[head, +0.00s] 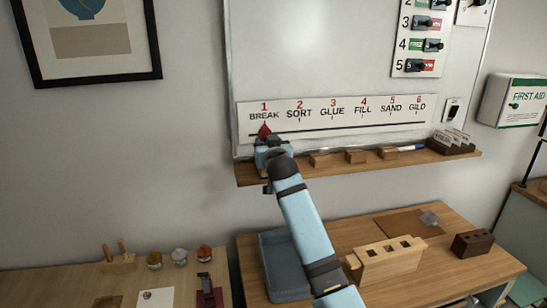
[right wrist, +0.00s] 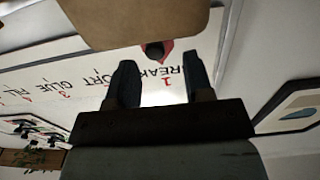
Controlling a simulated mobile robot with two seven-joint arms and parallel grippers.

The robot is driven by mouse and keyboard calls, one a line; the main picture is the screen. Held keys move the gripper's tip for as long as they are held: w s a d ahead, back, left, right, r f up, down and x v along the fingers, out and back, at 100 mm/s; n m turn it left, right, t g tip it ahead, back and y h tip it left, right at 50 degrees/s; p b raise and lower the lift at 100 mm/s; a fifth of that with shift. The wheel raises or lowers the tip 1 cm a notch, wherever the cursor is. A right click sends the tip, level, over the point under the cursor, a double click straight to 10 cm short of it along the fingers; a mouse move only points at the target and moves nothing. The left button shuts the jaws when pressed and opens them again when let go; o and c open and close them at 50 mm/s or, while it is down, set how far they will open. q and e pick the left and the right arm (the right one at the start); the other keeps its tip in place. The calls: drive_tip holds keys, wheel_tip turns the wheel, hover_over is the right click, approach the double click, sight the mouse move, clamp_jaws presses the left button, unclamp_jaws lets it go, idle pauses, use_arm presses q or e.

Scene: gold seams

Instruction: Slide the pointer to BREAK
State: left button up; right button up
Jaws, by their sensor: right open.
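The red pointer (head: 264,131) sits at the left end of the dark slot on the white label strip (head: 350,120), just under "1 BREAK". My right gripper (head: 268,146) is right below and in front of it, covering its lower part. In the right wrist view, which is upside down, the pointer's dark knob (right wrist: 155,50) and red body show just past the fingertips. My right gripper (right wrist: 157,66) is open, its two fingers spread apart with nothing gripped. My left gripper is not in view.
A wooden ledge (head: 350,166) runs under the strip, with several wooden blocks, a marker and a card holder (head: 451,143). Below stands a bench with a blue tray (head: 284,265) and a block with holes (head: 386,260).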

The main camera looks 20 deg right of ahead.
drive_tip(key=s+b, duration=0.1)
drive_tip(key=s, duration=1)
drive_tip(key=shift+s+a, duration=0.15)
drive_tip(key=shift+a, duration=0.25)
drive_tip(key=s+f+n+g+y+p, duration=0.1)
drive_tip(key=s+f+g+p, duration=0.1)
drive_tip(key=s+f, duration=0.7)
drive_tip(key=s+f+n+g+y+p, duration=0.1)
drive_tip(key=s+f+p, duration=0.25)
drive_tip(key=f, duration=0.95)
drive_tip(key=s+f+g+p, duration=0.1)
drive_tip(key=s+f, duration=0.3)
drive_tip(key=s, duration=0.5)
drive_tip(key=s+f+n+g+y+p, duration=0.1)
drive_tip(key=s+f, duration=0.4)
drive_tip(key=s, duration=0.4)
drive_tip(key=s+f+g+y+p, duration=0.1)
drive_tip(key=s+f, duration=0.3)
drive_tip(key=s, duration=0.5)
drive_tip(key=shift+s+a+f+n+g, duration=0.15)
drive_tip(key=shift+f+n+g, duration=0.15)
drive_tip(key=shift+g, duration=0.2)
drive_tip(key=shift+r, duration=0.1)
